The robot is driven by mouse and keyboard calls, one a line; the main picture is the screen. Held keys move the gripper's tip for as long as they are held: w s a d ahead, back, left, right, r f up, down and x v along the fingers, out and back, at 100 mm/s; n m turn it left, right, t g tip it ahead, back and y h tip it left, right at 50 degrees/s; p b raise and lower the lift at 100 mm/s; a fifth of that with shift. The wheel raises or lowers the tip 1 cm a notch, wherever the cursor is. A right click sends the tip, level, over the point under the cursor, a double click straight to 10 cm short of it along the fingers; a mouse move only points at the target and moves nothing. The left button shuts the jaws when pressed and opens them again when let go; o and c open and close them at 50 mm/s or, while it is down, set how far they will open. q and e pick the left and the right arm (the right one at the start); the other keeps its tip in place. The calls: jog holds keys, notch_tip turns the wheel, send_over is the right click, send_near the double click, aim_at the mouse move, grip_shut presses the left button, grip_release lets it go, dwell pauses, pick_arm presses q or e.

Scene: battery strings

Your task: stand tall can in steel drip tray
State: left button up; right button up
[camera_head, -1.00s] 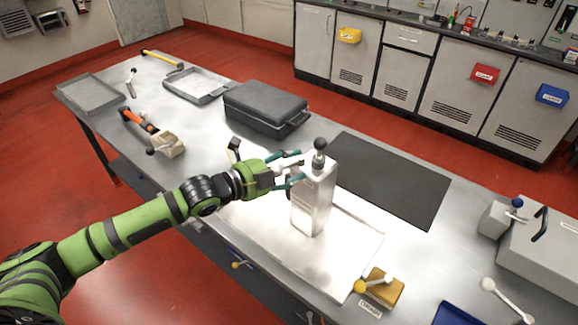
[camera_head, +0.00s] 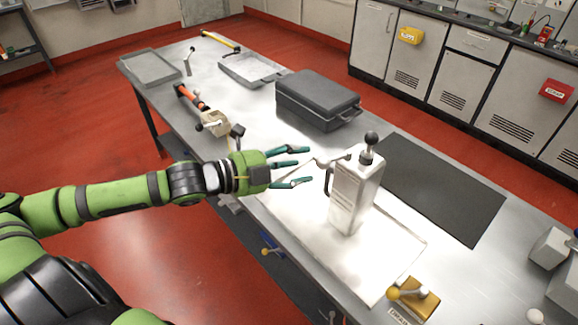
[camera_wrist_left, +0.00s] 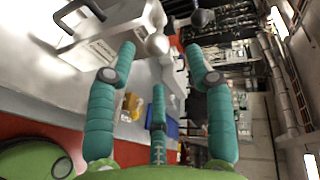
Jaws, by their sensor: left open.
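The tall can (camera_head: 357,188), pale metal with a black knob on top, a thin spout and a dark side handle, stands upright on a bright, shallow steel tray (camera_head: 388,262), which looks like the drip tray. In the left wrist view the can (camera_wrist_left: 88,42) shows at the upper left, partly cut off. My left gripper (camera_head: 304,166) has teal fingers spread open and empty, just left of the can near its spout and handle. It appears apart from the can. The spread fingers also show in the left wrist view (camera_wrist_left: 163,75). My right gripper is not in view.
A dark case (camera_head: 318,100) stands behind the can. A dark mat (camera_head: 445,195) lies to its right. A yellow block with a knob (camera_head: 415,298) sits near the front edge. A tan block (camera_head: 214,123), orange-handled tool (camera_head: 190,97) and grey trays (camera_head: 150,67) lie at the left.

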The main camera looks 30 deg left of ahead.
pick_arm(q)
jog(key=shift+v, duration=0.8)
jog(key=a+f+n+y, duration=0.4)
jog(key=a+f+n, duration=0.2)
jog(key=a+f, duration=0.4)
jog(key=a+f+n+y, duration=0.45)
jog(key=a+f, duration=0.25)
jog(key=f, duration=0.6)
jog(key=s+a+f+n+g+y, duration=0.15)
jog(key=s+f, duration=0.25)
jog(key=f, duration=0.4)
jog(key=s+a+f+n+g, duration=0.1)
jog(key=s+f+n+g, duration=0.2)
jog(key=f, duration=0.4)
jog(key=s+d+f+n+g, duration=0.25)
jog(key=s+d+f, duration=0.25)
jog(key=s+f, duration=0.65)
jog(key=s+d+f+n+g, duration=0.1)
jog(key=s+d+f, duration=0.2)
jog(key=s+d, duration=0.2)
jog(key=s+d+f+n+g+h, duration=0.1)
jog(key=s+d+f+g, duration=0.1)
jog(key=s+d, duration=0.3)
jog(key=s+d+f+n+g, duration=0.1)
jog(key=s+d+f, duration=0.4)
jog(key=s, duration=0.5)
jog(key=shift+s+d+n+g, duration=0.15)
jog(key=shift+d+n+g, duration=0.25)
jog(key=shift+d, duration=0.1)
